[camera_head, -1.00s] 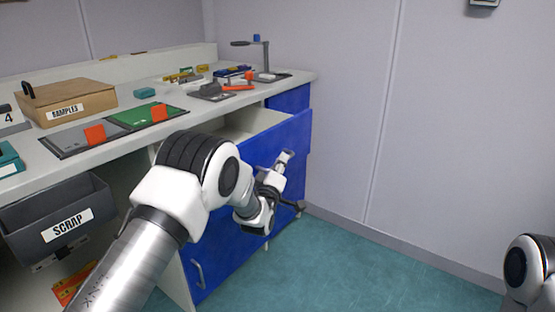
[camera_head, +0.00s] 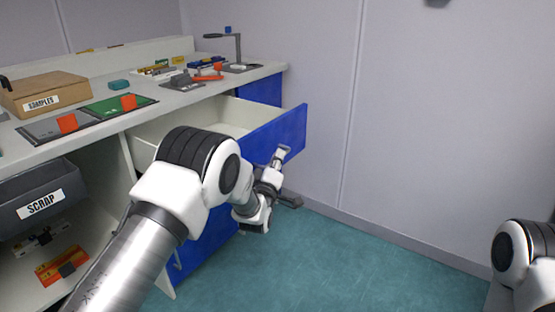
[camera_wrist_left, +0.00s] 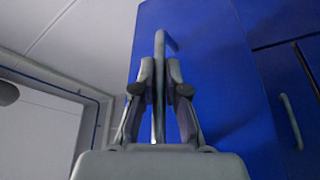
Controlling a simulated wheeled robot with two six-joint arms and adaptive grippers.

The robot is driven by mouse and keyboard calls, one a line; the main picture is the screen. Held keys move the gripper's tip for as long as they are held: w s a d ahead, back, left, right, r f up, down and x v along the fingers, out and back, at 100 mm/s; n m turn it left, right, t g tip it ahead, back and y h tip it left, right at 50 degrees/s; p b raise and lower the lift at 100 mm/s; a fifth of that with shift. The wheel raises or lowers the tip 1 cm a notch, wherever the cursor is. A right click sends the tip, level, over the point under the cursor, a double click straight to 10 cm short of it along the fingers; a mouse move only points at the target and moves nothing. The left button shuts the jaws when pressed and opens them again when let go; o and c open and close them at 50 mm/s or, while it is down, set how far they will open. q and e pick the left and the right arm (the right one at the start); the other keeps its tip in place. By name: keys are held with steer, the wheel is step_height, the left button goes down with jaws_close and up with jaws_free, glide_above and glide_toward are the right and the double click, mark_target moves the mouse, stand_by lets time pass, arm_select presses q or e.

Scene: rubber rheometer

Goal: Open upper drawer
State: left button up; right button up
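The upper drawer (camera_head: 270,137) has a blue front and a pale, empty-looking interior, and stands well pulled out from under the bench top. My left gripper (camera_wrist_left: 160,88) is at the drawer front, with its two fingers on either side of the grey bar handle (camera_wrist_left: 160,60), closed on it.
A lower blue door (camera_head: 205,243) with its own handle is below the drawer. The floor at right is clear.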

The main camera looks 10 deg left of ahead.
arm_select(q)
steer(key=o, duration=0.4)
steer(key=shift+o, duration=0.2)
steer(key=v, duration=1.2)
steer(key=shift+f, duration=0.15)
